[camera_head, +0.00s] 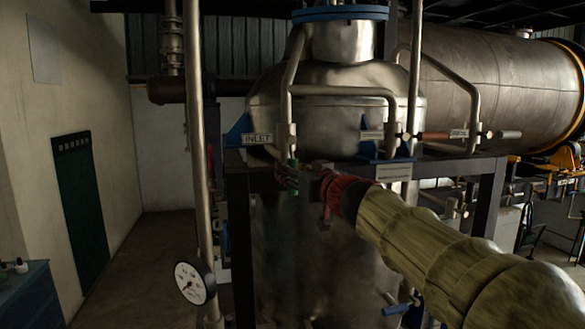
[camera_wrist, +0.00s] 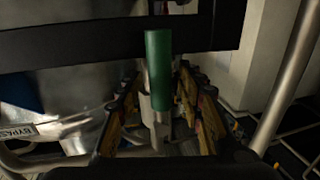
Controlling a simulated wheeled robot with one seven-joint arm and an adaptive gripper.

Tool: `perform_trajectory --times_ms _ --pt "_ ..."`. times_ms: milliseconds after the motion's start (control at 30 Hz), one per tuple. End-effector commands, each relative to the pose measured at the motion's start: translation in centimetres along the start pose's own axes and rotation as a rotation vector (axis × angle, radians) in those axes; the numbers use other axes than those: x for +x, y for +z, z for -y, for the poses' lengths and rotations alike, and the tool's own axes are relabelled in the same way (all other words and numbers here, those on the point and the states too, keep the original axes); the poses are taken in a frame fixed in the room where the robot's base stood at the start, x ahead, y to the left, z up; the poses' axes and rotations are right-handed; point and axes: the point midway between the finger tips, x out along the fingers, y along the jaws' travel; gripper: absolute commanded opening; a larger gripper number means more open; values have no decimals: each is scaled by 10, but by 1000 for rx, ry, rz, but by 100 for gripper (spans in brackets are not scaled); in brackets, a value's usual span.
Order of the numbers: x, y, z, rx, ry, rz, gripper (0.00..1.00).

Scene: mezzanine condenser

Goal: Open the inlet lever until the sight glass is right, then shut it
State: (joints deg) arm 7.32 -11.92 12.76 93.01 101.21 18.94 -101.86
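The INLET label (camera_head: 257,138) is on the frame beside the steel vessel. Below and right of it, a green lever handle (camera_head: 293,163) shows in the head view, partly hidden by my gripper (camera_head: 289,179). In the wrist view, the green handle (camera_wrist: 158,70) stands upright between the two fingers of my gripper (camera_wrist: 163,105). The fingers are apart, with a gap on each side of the handle, so they are around it and do not look closed on it. I cannot make out the sight glass in either view.
A dial gauge (camera_head: 190,283) hangs on the pipe at left. A red handle (camera_head: 435,136) and a grey handle (camera_head: 508,134) stick out at right. A blue handle (camera_head: 396,310) is low down. A BYPASS label (camera_wrist: 18,131) shows in the wrist view. Open floor lies at left.

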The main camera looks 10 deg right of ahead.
Motion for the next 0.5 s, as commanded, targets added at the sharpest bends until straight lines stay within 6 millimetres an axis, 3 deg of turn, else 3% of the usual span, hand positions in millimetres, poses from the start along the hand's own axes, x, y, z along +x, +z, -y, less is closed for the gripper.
perform_trajectory --times_ms 267,500 --pt "1 0 0 1 0 -1 37" --pt "1 0 0 1 0 0 23"
